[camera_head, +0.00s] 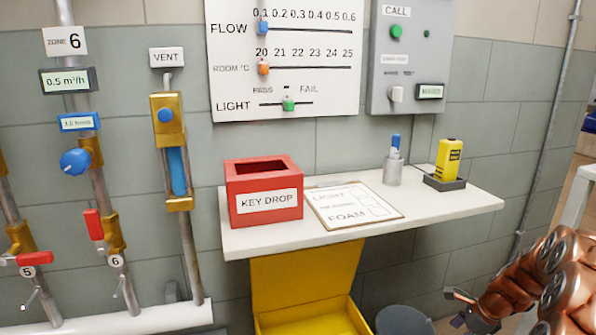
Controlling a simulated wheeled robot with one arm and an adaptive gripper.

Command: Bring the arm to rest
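My copper-coloured arm (545,280) is folded at the lower right corner, partly cut off by the picture's edge.
On the shelf are a red key drop box (263,212), a clipboard (352,203), a pen cup (392,170) and a yellow device (449,158) in a dark holder. Below are a yellow bin (305,282) and a grey round lid (404,320). Valve pipes (100,190) stand left.

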